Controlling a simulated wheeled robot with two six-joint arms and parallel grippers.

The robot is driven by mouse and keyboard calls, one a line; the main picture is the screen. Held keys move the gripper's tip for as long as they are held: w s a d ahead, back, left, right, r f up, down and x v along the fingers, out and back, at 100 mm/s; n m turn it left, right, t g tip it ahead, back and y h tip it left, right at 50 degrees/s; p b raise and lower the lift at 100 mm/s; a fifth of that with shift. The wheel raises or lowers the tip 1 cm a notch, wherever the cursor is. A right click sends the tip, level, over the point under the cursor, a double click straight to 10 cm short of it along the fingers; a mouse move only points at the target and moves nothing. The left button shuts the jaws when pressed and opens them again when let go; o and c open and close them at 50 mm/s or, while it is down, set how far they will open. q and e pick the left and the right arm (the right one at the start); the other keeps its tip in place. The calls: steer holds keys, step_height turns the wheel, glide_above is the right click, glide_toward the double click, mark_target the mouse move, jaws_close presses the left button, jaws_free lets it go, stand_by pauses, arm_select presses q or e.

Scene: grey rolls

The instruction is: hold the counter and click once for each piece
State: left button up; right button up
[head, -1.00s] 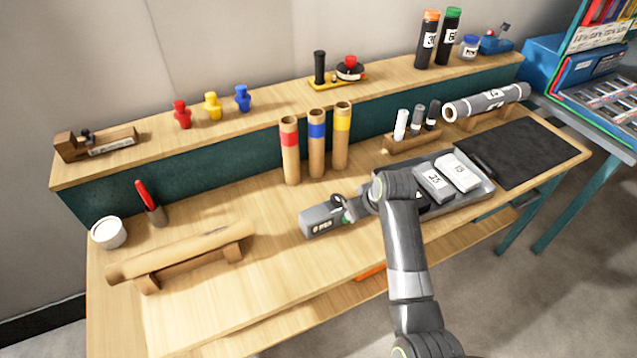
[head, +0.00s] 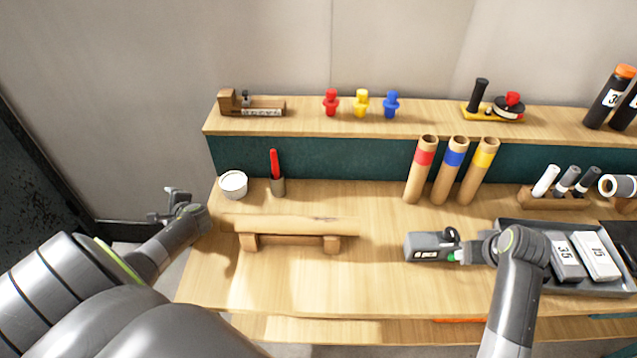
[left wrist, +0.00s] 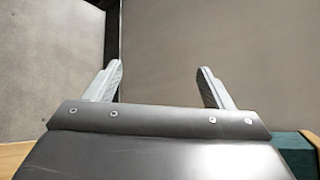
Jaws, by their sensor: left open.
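The counter (head: 425,246), a small grey box with a dark display, is at the middle right of the bench in the head view. My right gripper (head: 458,248) comes in from its right and appears closed on its right end. Its fingertips are mostly hidden, and the digits on the display are too small to read. My left gripper (head: 168,205) is open and empty, off the bench's left end. Its two spread fingers (left wrist: 160,85) also show in the left wrist view, with only wall between them. Which things are the pieces, I cannot tell.
A tan roll (head: 290,226) rests on a wooden stand beside my left gripper. A white cup (head: 233,184) and a red-handled tool (head: 275,170) stand behind it. Banded tubes (head: 450,172) stand behind the counter. A grey tray (head: 590,288) lies right of it. The bench's front middle is clear.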

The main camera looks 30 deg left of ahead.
arm_select(q)
steer(key=w+d+r+n+g, duration=0.2)
steer(key=w+d+r+n, duration=0.4)
steer(key=w+r, duration=0.7)
steer(key=w+d+r+n+h, duration=0.25)
steer(key=w+d+r, duration=0.4)
steer(key=d, duration=0.45)
steer(key=m+h, duration=1.1)
glide_toward(414, 240)
steer(key=shift+t, duration=0.3)
steer(key=f, duration=1.2)
steer(key=shift+s+d+f, duration=0.1)
steer(key=shift+s+f, duration=0.05)
steer(key=shift+s, duration=0.05)
